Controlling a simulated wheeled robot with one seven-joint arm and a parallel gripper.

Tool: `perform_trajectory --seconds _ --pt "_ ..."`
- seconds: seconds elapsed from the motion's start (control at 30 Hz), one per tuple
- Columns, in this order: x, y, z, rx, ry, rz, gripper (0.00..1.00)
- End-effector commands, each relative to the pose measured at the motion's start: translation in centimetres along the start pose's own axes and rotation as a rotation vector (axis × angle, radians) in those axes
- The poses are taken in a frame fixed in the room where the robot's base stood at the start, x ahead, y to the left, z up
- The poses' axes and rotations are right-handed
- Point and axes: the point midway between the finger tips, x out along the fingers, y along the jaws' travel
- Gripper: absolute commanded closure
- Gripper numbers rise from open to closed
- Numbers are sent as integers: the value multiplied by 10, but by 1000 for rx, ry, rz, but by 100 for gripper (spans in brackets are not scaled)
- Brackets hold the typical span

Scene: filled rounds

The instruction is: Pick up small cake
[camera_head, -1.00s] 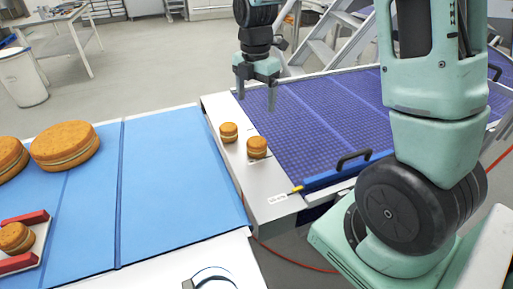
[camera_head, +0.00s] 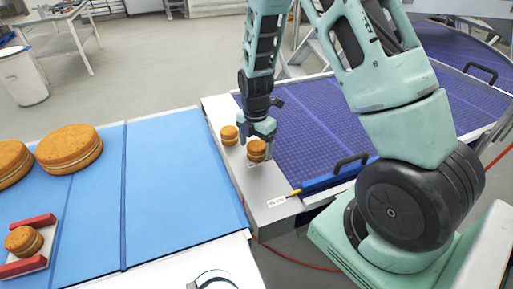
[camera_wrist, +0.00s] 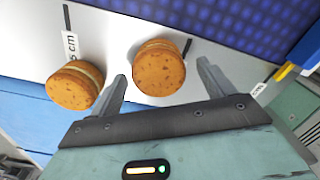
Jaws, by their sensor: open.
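Two small round filled cakes sit on the pale metal strip between the blue belt and the purple mesh belt. The nearer small cake (camera_head: 256,151) is at my gripper (camera_head: 256,146); the farther small cake (camera_head: 229,135) stands just left of it. In the wrist view the nearer cake (camera_wrist: 158,70) lies between the tips of my gripper (camera_wrist: 162,70), with a finger on each side. The jaws are open and not closed on it. The other cake (camera_wrist: 76,85) is outside the left finger. A third small cake (camera_head: 24,241) sits between red blocks at left.
Two large cakes (camera_head: 69,149) lie on the blue belt (camera_head: 180,190) at left. The red-block holder (camera_head: 30,221) is at near left. The purple mesh belt (camera_head: 310,130) has a black handle (camera_head: 350,161) at its near edge. The middle of the blue belt is clear.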

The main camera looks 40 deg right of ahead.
Motion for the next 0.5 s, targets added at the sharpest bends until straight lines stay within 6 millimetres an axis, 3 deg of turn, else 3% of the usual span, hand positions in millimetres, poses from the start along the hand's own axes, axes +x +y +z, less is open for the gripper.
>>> perform_trajectory --seconds 0.17,0.4,0.5 --pt "15 0 0 0 -1 -1 19" --pt "16 0 0 0 -1 1 19" --pt "16 0 0 -1 -1 1 47"
